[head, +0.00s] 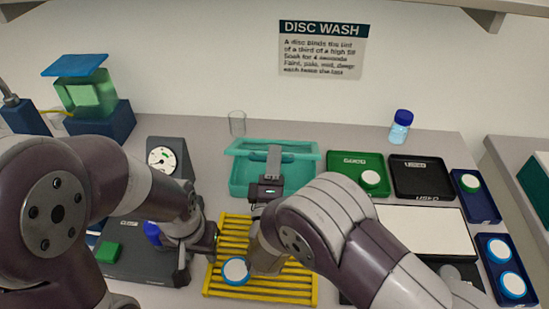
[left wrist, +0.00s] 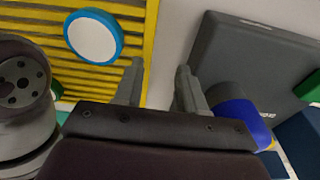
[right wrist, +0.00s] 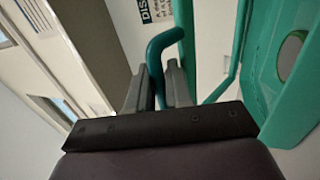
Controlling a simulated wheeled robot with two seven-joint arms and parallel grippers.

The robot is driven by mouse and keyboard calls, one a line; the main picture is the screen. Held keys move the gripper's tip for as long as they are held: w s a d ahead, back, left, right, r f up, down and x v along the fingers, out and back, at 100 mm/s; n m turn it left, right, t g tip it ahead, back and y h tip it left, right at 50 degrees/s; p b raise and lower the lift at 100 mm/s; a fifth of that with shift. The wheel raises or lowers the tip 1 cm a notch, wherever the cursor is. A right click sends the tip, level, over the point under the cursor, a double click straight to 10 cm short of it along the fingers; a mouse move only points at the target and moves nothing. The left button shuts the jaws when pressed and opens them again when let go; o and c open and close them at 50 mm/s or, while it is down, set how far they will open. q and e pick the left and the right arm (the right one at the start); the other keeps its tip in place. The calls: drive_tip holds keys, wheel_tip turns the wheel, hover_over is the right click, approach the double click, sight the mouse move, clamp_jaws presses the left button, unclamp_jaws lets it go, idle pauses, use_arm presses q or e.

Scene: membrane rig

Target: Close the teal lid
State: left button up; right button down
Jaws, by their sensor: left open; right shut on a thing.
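The teal box (head: 236,180) stands at the back middle of the table. Its teal lid (head: 240,148) shows as a raised panel along the top of the box, not flat over it. My right gripper (head: 273,158) reaches over the box from the front. In the right wrist view, the right gripper (right wrist: 158,75) is shut on a curved teal handle (right wrist: 158,45); the joint between handle and lid is unclear.
The yellow slatted rack (head: 225,285) holds a blue-rimmed white disc (head: 236,271). A blue-capped bottle (head: 400,127) stands behind.

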drive_tip(key=c, duration=1.2)
unclamp_jaws()
